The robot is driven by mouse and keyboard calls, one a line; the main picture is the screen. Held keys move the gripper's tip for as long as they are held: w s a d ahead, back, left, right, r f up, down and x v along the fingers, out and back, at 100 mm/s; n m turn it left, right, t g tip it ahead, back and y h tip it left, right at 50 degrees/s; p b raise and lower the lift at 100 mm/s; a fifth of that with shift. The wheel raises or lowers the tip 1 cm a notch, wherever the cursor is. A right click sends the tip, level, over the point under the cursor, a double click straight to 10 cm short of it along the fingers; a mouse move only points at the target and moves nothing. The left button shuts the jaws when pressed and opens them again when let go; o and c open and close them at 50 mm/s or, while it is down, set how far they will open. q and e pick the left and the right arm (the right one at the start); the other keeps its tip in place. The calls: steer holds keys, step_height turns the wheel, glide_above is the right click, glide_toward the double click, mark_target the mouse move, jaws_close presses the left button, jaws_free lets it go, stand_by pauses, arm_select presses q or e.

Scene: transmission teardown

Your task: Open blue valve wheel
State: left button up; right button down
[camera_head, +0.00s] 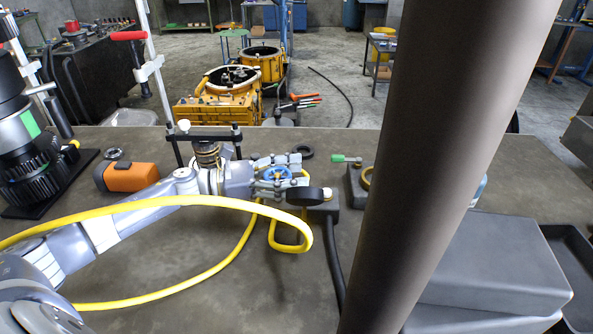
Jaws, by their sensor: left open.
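The blue valve wheel (277,173) is small and sits near the middle of the workbench. My left gripper (291,175) reaches in from the left, and its open fingers lie around or over the wheel. I cannot tell whether the fingers touch it. Part of the wheel is hidden by the gripper. My right gripper is not in view.
A yellow hose (205,201) loops across the bench (210,260). An orange tool (131,177) and a dark gear assembly (28,150) stand at left. A green-handled valve (346,158) is at right. My thick column blocks the right centre. Grey boxes (490,262) stand beyond it.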

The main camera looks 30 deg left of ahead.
arm_select(q)
steer(key=shift+w+d, duration=0.25)
steer(key=shift+d, duration=0.1)
steer(key=c, duration=0.8)
steer(key=shift+c, duration=0.5)
steer(key=shift+w+d, duration=0.1)
steer(key=shift+c, duration=0.9)
